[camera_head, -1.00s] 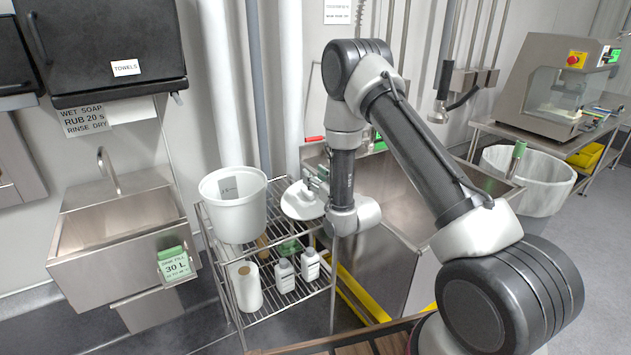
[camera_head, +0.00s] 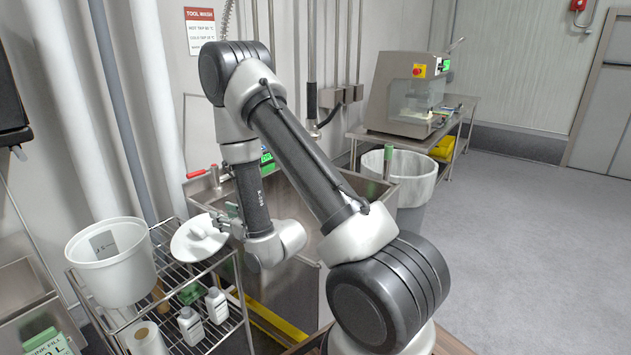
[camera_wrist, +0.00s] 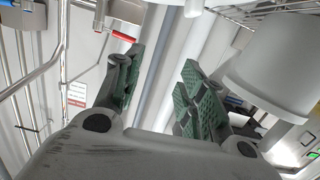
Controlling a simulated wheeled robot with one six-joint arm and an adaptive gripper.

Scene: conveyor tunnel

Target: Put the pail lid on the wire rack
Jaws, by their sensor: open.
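The pail lid (camera_head: 190,246), a white disc with a raised middle, appears to lie on the top shelf at the right end of the wire rack (camera_head: 222,264), right of the white pail (camera_head: 110,275). My gripper (camera_head: 224,220) is just right of the lid, partly in front of its edge. In the wrist view, its green-padded fingers (camera_wrist: 160,72) are apart with nothing between them. The lid cannot be made out there; the pail (camera_wrist: 275,70) shows at right. Whether the gripper touches the lid cannot be told.
White bottles (camera_head: 216,305) and a paper roll (camera_head: 146,338) stand on the lower shelf. A steel sink (camera_head: 310,215) is behind and right of my gripper. A grey bin (camera_head: 408,180) stands farther right. Open floor (camera_head: 535,240) lies to the right.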

